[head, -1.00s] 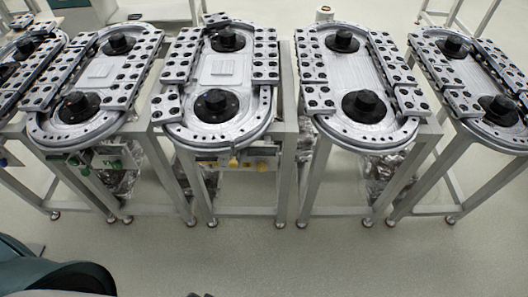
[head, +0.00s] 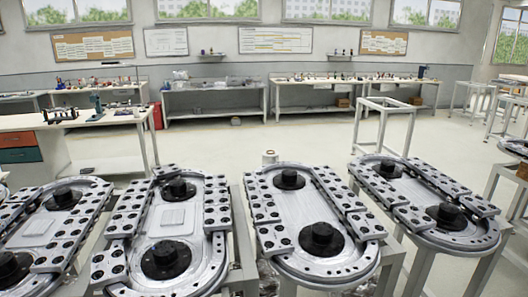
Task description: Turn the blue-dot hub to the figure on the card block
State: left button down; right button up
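Several ring track stations stand in a row across the lower part of the head view. Each has a silver oval track and two black hubs. One station (head: 183,274) left of centre has a near black hub (head: 166,257) and a far black hub (head: 178,190). The station to its right has a near hub (head: 322,238) and a far hub (head: 289,179). I cannot make out a blue dot on any hub, nor a card block with a readable figure. Neither of my grippers is in view.
A small white roll (head: 270,157) stands behind the stations. A bare metal frame (head: 388,121) stands at the back right. A workbench with drawers (head: 20,147) is at the left. Benches line the far wall. The floor (head: 235,148) between is clear.

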aim_at(165, 253)
jog(key=u, duration=0.4)
jog(key=j+u, duration=0.1)
jog(key=u, duration=0.75)
jog(key=i+j+u, duration=0.1)
jog(key=u, duration=0.35)
jog(key=i+j+u, duration=0.15)
jog(key=u, duration=0.2)
jog(key=i+j+u, duration=0.1)
jog(key=i+u, duration=0.25)
jog(key=i+j+u, duration=0.1)
jog(key=u, duration=0.25)
jog(key=i+l+u, duration=0.2)
jog(key=i, duration=0.55)
jog(key=i+j, duration=0.05)
jog(key=j, duration=0.05)
